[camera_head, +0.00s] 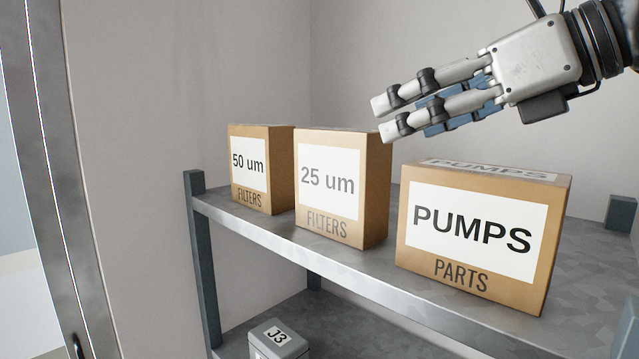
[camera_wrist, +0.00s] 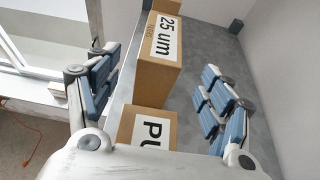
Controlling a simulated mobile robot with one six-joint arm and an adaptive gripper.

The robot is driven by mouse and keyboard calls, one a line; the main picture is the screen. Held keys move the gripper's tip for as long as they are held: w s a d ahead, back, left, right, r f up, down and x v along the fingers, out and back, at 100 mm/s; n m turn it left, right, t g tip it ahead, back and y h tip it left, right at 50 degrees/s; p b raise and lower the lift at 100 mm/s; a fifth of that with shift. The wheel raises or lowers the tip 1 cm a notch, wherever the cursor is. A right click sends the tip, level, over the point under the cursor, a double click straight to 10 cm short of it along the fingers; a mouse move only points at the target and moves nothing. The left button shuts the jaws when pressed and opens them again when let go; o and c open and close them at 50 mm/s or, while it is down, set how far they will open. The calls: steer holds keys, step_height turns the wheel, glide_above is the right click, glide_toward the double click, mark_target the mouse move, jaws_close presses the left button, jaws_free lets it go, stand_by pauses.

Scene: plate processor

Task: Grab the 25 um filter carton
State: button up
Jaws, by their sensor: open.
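The 25 um filter carton (camera_head: 328,187) is a brown box with a white label, standing upright on the metal shelf between the 50 um carton and the pumps carton. My gripper (camera_head: 384,118) is open and empty, above and to the right of the 25 um carton in the head view. In the wrist view the 25 um carton (camera_wrist: 160,62) lies ahead, between the lines of my spread fingers (camera_wrist: 158,85) and beyond their tips. The fingers appear apart from it.
The 50 um filter carton (camera_head: 262,168) stands close on the left of it. The larger pumps carton (camera_head: 482,236) stands to the right, below my gripper, with a gap between. A wall (camera_head: 350,60) is behind the shelf (camera_head: 380,272). A grey J3 box (camera_head: 279,340) sits on the lower shelf.

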mark_target(376, 131)
steer(key=x, duration=0.5)
steer(key=shift+w+a, duration=0.2)
steer(key=shift+a, duration=0.15)
steer(key=shift+w+a+f, duration=0.15)
steer(key=shift+w+f, duration=0.1)
steer(key=shift+w, duration=0.05)
steer(key=x, duration=0.4)
steer(key=shift+w+a+r+p, duration=0.15)
steer(key=shift+w+a+p, duration=0.1)
steer(key=shift+a+p, duration=0.1)
steer(key=shift+w+a+f, duration=0.2)
steer(key=shift+w+a, duration=0.05)
steer(key=shift+w, duration=0.15)
steer(key=shift+s, duration=0.1)
steer(key=shift+c, duration=0.4)
jaws_close()
steer(key=shift+r, duration=0.1)
